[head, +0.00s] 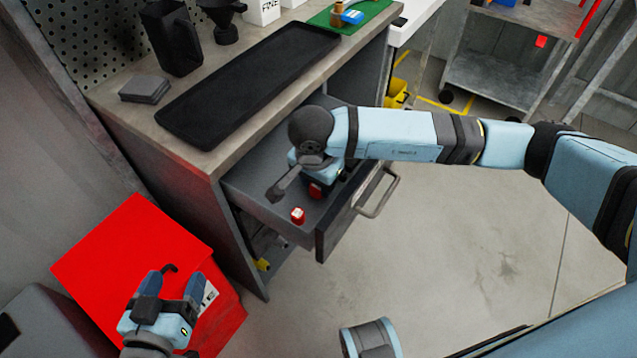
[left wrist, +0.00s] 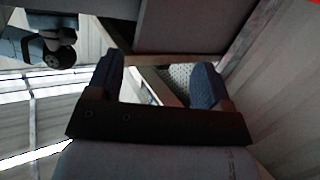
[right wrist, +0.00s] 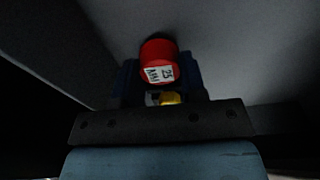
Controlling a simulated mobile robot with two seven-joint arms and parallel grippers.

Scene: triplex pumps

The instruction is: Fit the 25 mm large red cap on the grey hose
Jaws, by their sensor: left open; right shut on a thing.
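A red cap (right wrist: 158,62) with a white "25 MM" label sits between the fingers of my right gripper (right wrist: 160,85). In the head view my right arm reaches over the open drawer (head: 255,190), with a red cap (head: 316,190) low at its gripper, whose fingers are mostly hidden. A second, smaller-looking red cap (head: 297,216) with a white mark stands in the drawer. My left gripper (head: 174,282) is open and empty over a red box (head: 125,245); its spread fingers show in the left wrist view (left wrist: 158,80). I cannot identify the grey hose.
A long black tray (head: 250,85) lies on the bench top, beside a grey stack (head: 145,89) and a black jug (head: 172,40). The drawer handle (head: 380,195) sticks out. A steel cart (head: 510,80) stands behind.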

